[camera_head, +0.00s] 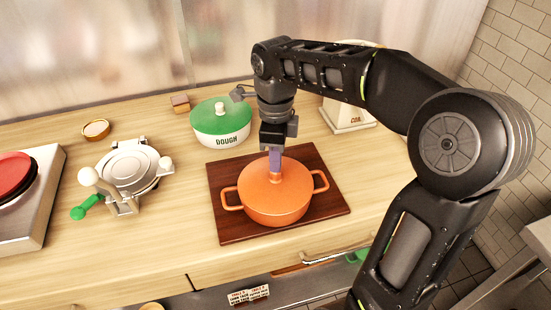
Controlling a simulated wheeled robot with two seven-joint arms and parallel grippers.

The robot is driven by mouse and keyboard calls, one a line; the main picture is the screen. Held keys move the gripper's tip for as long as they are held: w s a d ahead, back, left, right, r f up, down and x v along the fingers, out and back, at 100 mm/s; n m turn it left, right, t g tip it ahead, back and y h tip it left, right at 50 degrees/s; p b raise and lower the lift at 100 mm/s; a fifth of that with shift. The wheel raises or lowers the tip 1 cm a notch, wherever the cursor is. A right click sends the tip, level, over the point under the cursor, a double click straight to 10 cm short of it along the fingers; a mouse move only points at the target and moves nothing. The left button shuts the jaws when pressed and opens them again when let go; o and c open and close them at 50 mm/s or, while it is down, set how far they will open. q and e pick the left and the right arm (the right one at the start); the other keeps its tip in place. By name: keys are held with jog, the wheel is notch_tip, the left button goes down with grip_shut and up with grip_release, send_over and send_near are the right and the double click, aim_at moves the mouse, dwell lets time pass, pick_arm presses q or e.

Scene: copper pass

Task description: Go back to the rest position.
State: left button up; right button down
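My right gripper (275,160) comes down from above onto the knob of an orange lidded pot (275,200). Its fingers are at the knob, but from this angle I cannot tell whether they are closed on it. The pot sits with its lid on, upright, on a dark wooden board (225,232) on the counter. My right arm arches in from the right side of the view. My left gripper is not in view.
A green-lidded white dough pot (221,122) stands behind the board. A metal press (128,168) with a green handle, a small bowl (96,129) and a hot plate (35,205) with a red disc are at the left. A beige container (347,116) stands behind my arm.

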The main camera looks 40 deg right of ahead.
jog(key=shift+r+p, duration=2.65)
jog(key=shift+r, duration=0.85)
